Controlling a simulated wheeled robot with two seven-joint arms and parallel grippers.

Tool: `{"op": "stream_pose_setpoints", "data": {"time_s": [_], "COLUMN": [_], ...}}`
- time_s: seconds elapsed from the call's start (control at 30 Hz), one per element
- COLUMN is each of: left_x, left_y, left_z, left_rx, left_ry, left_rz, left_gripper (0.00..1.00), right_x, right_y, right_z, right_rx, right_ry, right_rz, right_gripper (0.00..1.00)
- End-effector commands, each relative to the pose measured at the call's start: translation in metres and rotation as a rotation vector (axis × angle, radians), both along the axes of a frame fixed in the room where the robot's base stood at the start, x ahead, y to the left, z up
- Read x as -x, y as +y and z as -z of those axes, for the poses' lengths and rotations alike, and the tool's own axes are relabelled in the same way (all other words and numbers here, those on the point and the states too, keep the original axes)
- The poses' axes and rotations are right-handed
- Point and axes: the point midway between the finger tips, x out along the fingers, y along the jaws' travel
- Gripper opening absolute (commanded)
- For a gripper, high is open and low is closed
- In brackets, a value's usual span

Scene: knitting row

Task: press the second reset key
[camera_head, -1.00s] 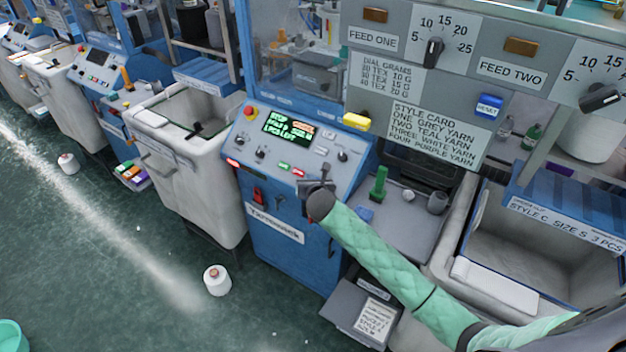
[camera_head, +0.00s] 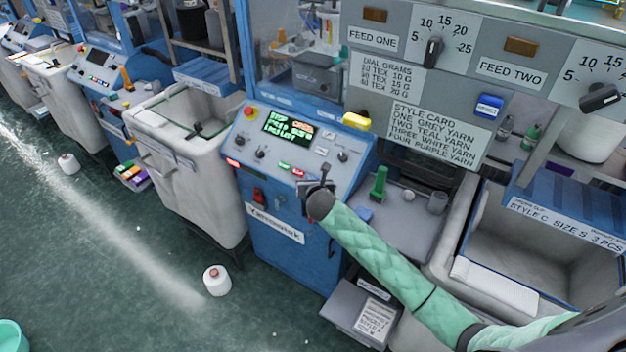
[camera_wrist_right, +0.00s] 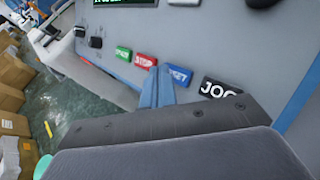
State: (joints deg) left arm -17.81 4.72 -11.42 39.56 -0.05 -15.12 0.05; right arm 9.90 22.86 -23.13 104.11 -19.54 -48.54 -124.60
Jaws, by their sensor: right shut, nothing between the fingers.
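The sloped control panel (camera_head: 330,140) of the blue machine stands in the middle of the head view. My right gripper (camera_head: 325,172) is at its lower right edge, shut and empty. In the right wrist view, the shut fingertips (camera_wrist_right: 156,88) are beside a blue key (camera_wrist_right: 180,76) with white letters ending in "SET", and partly cover it. I cannot tell whether they touch it. A red STOP key (camera_wrist_right: 145,61) and a green key (camera_wrist_right: 123,53) are to its left. Another blue RESET key (camera_head: 489,105) is on the grey feed panel. My left gripper is not in view.
A black JOG key (camera_wrist_right: 219,90) is just right of the fingertips. The panel has a green-lettered display (camera_head: 287,129) and a yellow block (camera_head: 356,121) on top. A green spool (camera_head: 379,182) stands on the shelf at right. White bins (camera_head: 180,165) stand left.

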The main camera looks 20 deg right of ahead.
Motion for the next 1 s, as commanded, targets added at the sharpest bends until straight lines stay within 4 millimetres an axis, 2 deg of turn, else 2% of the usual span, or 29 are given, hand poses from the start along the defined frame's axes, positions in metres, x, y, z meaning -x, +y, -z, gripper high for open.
{"op": "stream_pose_setpoints", "data": {"time_s": [0.47, 1.0], "left_x": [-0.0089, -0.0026], "left_y": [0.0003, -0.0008], "left_z": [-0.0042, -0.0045], "left_rx": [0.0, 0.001], "left_ry": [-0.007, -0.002], "left_rz": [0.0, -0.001], "left_gripper": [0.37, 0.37], "right_x": [-0.0023, -0.0034], "right_y": [-0.0036, -0.0045], "right_z": [0.0034, 0.0068], "right_rx": [0.002, 0.0], "right_ry": [0.0, 0.0], "right_rz": [0.0, 0.0], "right_gripper": [0.0, 0.0]}}
